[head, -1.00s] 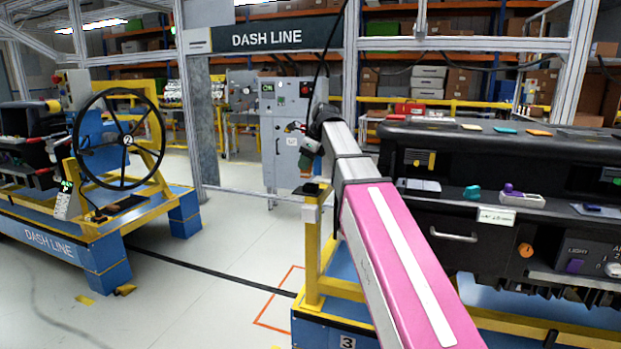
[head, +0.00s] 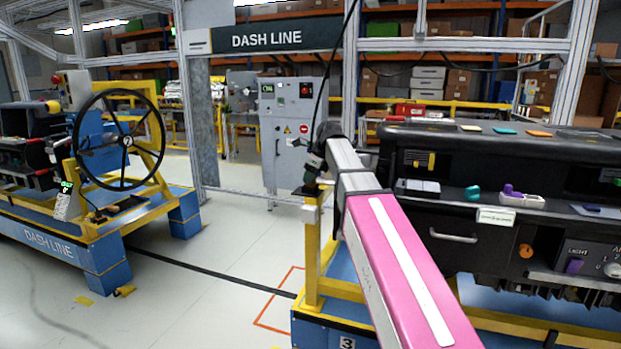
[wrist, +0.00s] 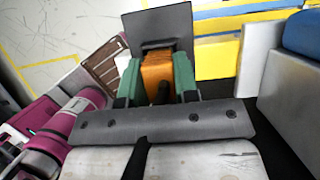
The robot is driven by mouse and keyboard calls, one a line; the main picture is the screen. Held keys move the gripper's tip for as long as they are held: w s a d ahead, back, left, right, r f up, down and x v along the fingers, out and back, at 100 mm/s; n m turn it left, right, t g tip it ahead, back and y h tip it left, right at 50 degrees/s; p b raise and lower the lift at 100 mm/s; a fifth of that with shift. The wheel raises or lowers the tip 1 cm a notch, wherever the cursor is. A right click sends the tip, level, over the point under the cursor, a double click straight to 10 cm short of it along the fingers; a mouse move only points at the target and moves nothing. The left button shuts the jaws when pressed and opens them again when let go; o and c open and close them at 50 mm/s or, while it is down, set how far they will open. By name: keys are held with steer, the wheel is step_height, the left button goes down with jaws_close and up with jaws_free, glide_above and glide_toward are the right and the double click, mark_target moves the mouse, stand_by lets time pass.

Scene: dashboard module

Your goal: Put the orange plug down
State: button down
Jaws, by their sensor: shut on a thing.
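The orange plug (wrist: 158,70) is between the two green fingers of my gripper (wrist: 157,82) in the wrist view. The gripper is shut on it. A dark square plate (wrist: 158,24) shows just beyond the plug. In the head view my gripper (head: 312,178) is right at the top of the yellow post (head: 313,250), left of the dashboard. The plug is not distinguishable there, hidden by the arm and gripper. I cannot tell whether the plug touches the plate.
The black dashboard module (head: 470,150) stands close on the right, with a teal piece (head: 472,193) and a purple piece (head: 510,190) on its ledge. A steering wheel stand (head: 118,140) is at the left. The floor (head: 220,250) between is open.

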steer(key=c, duration=0.9)
jaws_free()
steer(key=shift+o, duration=0.2)
steer(key=v, duration=1.2)
